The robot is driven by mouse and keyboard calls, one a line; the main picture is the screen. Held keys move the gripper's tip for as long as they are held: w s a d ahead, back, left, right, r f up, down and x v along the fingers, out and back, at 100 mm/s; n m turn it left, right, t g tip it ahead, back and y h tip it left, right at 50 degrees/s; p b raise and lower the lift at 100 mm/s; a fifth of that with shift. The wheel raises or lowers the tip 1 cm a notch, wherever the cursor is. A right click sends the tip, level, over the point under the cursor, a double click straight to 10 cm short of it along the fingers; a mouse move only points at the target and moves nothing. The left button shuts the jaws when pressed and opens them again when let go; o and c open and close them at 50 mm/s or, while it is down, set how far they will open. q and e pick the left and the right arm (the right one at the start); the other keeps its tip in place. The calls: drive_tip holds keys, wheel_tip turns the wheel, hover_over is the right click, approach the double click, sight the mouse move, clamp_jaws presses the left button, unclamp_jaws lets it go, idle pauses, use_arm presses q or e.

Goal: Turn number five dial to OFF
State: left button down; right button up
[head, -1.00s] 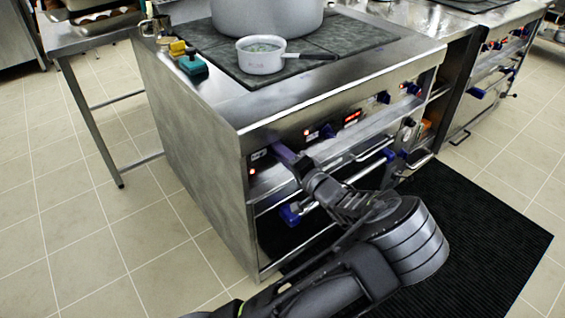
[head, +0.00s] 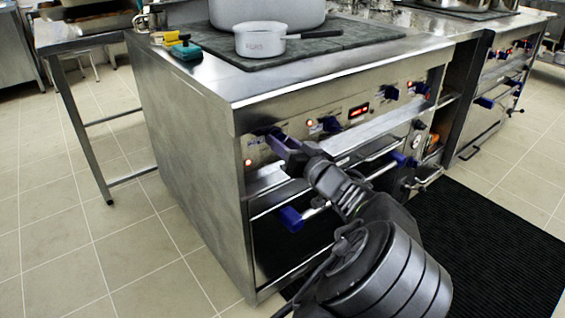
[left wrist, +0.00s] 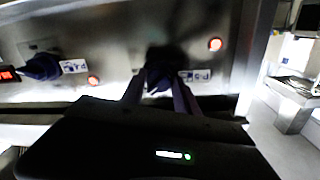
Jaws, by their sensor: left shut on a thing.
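The number five dial (left wrist: 157,75) is a dark blue knob on the steel front panel. It is the leftmost dial in the head view (head: 268,133), where my gripper partly covers it. In the left wrist view an upside-down label (left wrist: 195,76) beside it seems to read P.5, and an orange-red light (left wrist: 215,44) glows nearby. My left gripper (head: 284,143) is shut on this dial, with one finger on each side of it in the left wrist view (left wrist: 158,92). The dial's pointer setting is too dark to read. My right gripper is not in view.
A neighbouring blue dial (head: 330,124) and a red display (head: 359,110) sit to the right on the panel. A blue-ended oven handle (head: 291,218) is below. A white saucepan (head: 260,40) and large stockpot (head: 267,10) stand on top. Tiled floor is clear at left.

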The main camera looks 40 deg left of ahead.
use_arm(q)
drive_tip(key=shift+f+n+y+b, duration=0.15)
drive_tip(key=shift+n+y+b, duration=0.25)
drive_tip(key=shift+n+b, duration=4.25)
drive_tip(key=shift+n+p, duration=0.7)
drive_tip(key=shift+n, duration=0.05)
drive_tip(key=c, duration=0.9)
unclamp_jaws()
drive_tip(key=shift+w, duration=0.1)
